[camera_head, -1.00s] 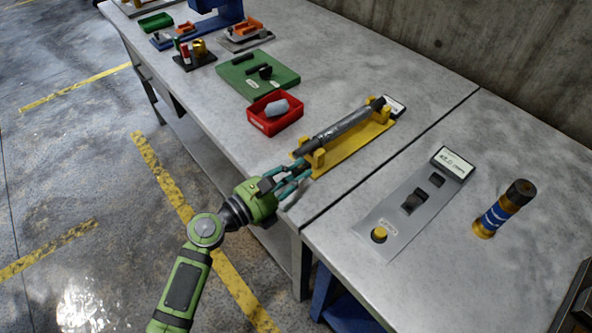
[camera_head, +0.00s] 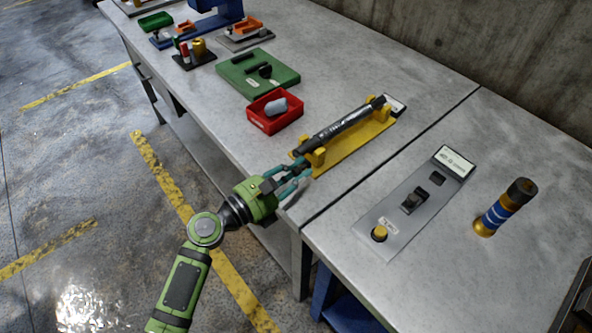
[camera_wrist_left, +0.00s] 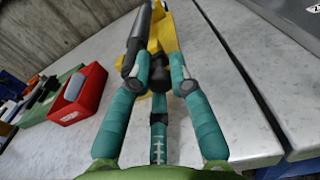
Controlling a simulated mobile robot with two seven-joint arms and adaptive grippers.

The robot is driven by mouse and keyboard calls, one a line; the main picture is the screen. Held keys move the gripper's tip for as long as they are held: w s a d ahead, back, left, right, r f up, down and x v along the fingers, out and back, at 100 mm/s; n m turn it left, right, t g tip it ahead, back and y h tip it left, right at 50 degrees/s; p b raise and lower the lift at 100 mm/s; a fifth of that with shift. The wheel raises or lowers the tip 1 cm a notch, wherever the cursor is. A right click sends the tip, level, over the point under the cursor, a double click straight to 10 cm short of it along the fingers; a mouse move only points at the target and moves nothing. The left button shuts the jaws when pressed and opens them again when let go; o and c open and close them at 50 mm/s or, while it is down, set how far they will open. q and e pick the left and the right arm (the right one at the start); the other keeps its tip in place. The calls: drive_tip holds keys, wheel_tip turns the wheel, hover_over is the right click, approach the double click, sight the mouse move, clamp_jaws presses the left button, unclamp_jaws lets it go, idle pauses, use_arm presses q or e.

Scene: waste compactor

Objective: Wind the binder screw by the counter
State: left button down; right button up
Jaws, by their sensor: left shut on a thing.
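The binder screw device is a long dark rod (camera_head: 345,124) resting on a yellow base (camera_head: 350,148) with end supports, on the grey workbench. A small white label plate (camera_head: 396,104), which may be the counter, sits at its far end; I cannot read it. My left gripper (camera_head: 299,176) is at the near end of the device, its teal fingers shut around a dark end piece. In the left wrist view the dark knob (camera_wrist_left: 158,83) sits between the fingers, below the yellow base (camera_wrist_left: 163,36) and the rod (camera_wrist_left: 135,45). My right gripper is not in view.
A red bin (camera_head: 275,113) with a grey item and a green board (camera_head: 258,76) lie left of the device. A grey switch panel (camera_head: 410,207) and an orange-and-blue cylinder (camera_head: 503,208) are on the right bench. The concrete wall is behind.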

use_arm(q)
drive_tip(key=shift+f+m+b, duration=0.4)
drive_tip(key=shift+m+b, duration=0.15)
drive_tip(key=shift+m, duration=0.35)
drive_tip(key=shift+f+m+b, duration=0.35)
drive_tip(key=shift+m+b, duration=0.15)
drive_tip(key=shift+m, duration=0.4)
drive_tip(key=shift+f+m, duration=0.1)
drive_tip(key=shift+m, duration=0.2)
drive_tip(key=shift+a+f+m+b, duration=0.1)
drive_tip(key=shift+m+b, duration=0.2)
drive_tip(key=shift+b, duration=0.05)
drive_tip(key=shift+f+m+b, duration=0.4)
drive_tip(key=shift+m+b, duration=0.1)
drive_tip(key=shift+m, duration=0.3)
drive_tip(key=c, duration=1.1)
unclamp_jaws()
drive_tip(key=shift+w, duration=0.1)
drive_tip(key=shift+c, duration=0.2)
drive_tip(key=shift+r, duration=0.1)
drive_tip(key=shift+a+r, duration=0.1)
